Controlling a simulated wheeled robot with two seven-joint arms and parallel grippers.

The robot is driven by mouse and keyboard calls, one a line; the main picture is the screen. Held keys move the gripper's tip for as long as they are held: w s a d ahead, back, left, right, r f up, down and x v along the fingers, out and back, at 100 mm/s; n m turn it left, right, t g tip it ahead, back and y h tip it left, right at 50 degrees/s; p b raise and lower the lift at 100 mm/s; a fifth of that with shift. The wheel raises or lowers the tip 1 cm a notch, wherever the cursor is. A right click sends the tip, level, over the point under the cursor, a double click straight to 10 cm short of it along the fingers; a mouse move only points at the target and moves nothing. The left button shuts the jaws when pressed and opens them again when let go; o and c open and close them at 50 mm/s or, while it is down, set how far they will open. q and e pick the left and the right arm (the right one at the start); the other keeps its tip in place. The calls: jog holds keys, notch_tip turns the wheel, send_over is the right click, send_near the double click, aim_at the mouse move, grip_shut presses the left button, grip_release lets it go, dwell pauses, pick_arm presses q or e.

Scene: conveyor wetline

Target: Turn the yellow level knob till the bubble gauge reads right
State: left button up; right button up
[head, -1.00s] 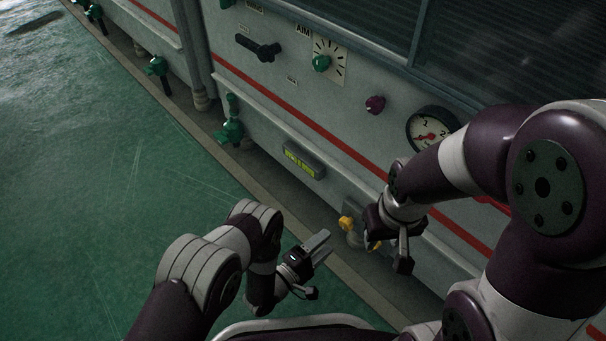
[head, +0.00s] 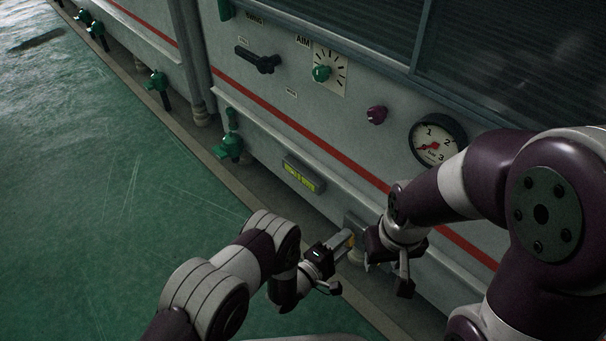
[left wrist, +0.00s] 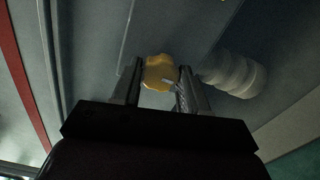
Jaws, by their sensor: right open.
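The yellow level knob (left wrist: 158,74) sits between the fingertips of my left gripper in the left wrist view, with a finger against each side. In the head view only a small part of the knob (head: 351,240) shows, low on the machine's front. My left gripper (head: 343,243) reaches it from the left and looks shut on it. My right gripper (head: 386,262) is open and empty, close to the right of the knob. The bubble gauge (head: 304,174) is a yellow-green vial in a grey housing above and left of the knob. Its bubble is too small to read.
The machine front carries a green aim knob (head: 321,73), a purple knob (head: 376,115), a black handle (head: 258,61) and a round dial (head: 437,140). A green valve (head: 229,146) stands out low on the left. The green floor (head: 100,200) is clear at left.

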pick_arm(q)
jog(key=shift+n, duration=2.6)
jog(key=n, duration=0.3)
jog(key=shift+n, duration=0.4)
jog(key=n, duration=0.3)
jog(key=o, duration=0.7)
